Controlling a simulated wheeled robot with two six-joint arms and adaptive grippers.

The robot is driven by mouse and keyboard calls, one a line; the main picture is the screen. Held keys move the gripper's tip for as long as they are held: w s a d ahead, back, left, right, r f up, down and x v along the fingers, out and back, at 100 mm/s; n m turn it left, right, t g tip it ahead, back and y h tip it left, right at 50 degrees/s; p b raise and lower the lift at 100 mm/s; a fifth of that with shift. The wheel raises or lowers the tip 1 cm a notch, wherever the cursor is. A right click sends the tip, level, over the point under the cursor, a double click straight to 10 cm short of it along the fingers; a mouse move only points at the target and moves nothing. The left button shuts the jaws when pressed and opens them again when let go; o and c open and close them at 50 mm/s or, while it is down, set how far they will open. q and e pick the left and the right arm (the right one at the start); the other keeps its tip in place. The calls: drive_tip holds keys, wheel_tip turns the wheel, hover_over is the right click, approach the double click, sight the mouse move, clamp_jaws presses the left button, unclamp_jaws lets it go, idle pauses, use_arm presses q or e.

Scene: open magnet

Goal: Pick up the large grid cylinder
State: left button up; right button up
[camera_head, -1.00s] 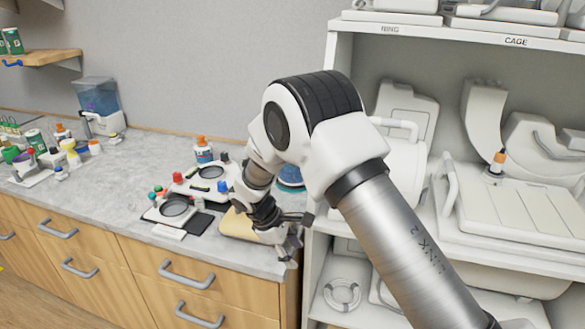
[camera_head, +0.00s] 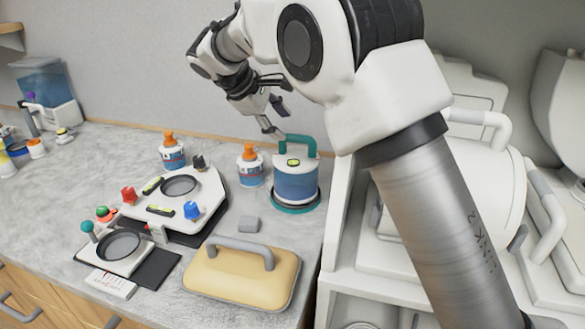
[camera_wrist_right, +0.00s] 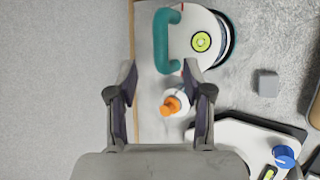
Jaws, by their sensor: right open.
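The large grid cylinder (camera_head: 297,183) looks like the blue, clear-walled canister with a teal base ring and a teal handle on its white lid. It stands upright on the counter near the back right. In the right wrist view its lid (camera_wrist_right: 218,58) and teal handle (camera_wrist_right: 160,40) show at the top. My right gripper (camera_head: 274,118) is open and empty, just above and left of the handle. In the wrist view the fingers (camera_wrist_right: 159,70) point toward the handle, apart from it. My left gripper is not in view.
Orange-capped bottles (camera_head: 248,165) stand left of the cylinder. A small grey block (camera_head: 250,225) and a tan case with a grey handle (camera_head: 243,277) lie in front. A white device with knobs (camera_head: 176,200) is at left. White shelves (camera_head: 340,215) rise close on the right.

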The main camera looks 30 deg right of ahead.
sight(297, 137)
drive_tip(key=shift+w+d+f, duration=0.15)
drive_tip(key=shift+w+d, duration=0.1)
drive_tip(key=shift+d, duration=0.15)
drive_tip(key=shift+s+d+f, duration=0.15)
drive_tip(key=shift+s+d, duration=0.05)
drive_tip(key=shift+s+d+f, duration=0.35)
drive_tip(key=shift+s+f, duration=0.1)
drive_tip(key=shift+s, duration=0.15)
drive_tip(key=x, duration=0.4)
drive_tip(key=shift+w+d+f, duration=0.15)
drive_tip(key=shift+w+f, duration=0.2)
drive_tip(key=shift+w, duration=0.05)
drive_tip(key=shift+s+r, duration=0.15)
drive_tip(key=shift+r, duration=0.15)
clamp_jaws()
